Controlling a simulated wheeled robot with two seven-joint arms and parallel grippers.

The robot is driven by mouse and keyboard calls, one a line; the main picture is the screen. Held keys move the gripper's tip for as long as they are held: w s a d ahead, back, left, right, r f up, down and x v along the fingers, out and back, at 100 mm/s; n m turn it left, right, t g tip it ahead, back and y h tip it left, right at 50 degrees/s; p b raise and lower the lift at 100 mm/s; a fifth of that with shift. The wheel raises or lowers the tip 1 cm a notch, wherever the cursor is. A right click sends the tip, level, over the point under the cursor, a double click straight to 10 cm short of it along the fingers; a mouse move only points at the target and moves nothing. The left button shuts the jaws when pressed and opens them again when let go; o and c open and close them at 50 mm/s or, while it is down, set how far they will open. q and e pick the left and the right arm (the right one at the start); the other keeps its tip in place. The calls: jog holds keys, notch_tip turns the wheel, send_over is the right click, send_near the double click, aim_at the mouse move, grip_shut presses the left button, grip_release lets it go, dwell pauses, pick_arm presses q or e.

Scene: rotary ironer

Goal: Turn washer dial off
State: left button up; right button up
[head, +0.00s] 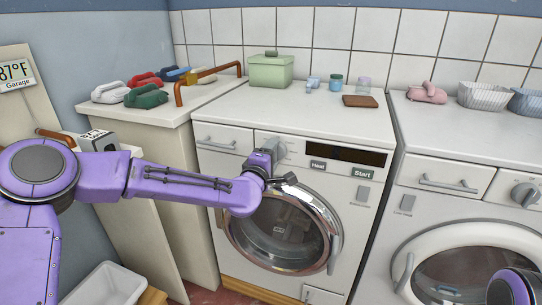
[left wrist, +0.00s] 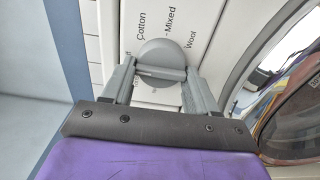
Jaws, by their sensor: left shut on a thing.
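The washer (head: 215,167) stands in the middle of the head view, with its round glass door shut. Its grey dial (head: 277,149) is on the front panel, partly hidden by my left gripper (head: 264,158). In the left wrist view the dial (left wrist: 165,52) has a raised bar across it, and the labels Cotton, Mixed and Wool stand around it. My left gripper (left wrist: 160,82) has a finger on each side of the bar and is shut on the dial. Which label the dial points to cannot be told. My right gripper is out of view.
Start (head: 362,173) and Heat (head: 318,166) buttons sit right of the dial, under a dark display (head: 345,155). A second machine (head: 455,147) stands to the right. A green box (head: 271,71) and small items are on the washer top. A white bin (head: 108,285) is at lower left.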

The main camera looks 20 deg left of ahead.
pick_arm(q)
jog(key=o, duration=1)
jog(key=shift+s, duration=0.1)
jog(key=s, duration=1)
jog(key=shift+s+a+b, duration=0.15)
jog(key=shift+a+b, duration=0.05)
jog(key=shift+b, duration=0.1)
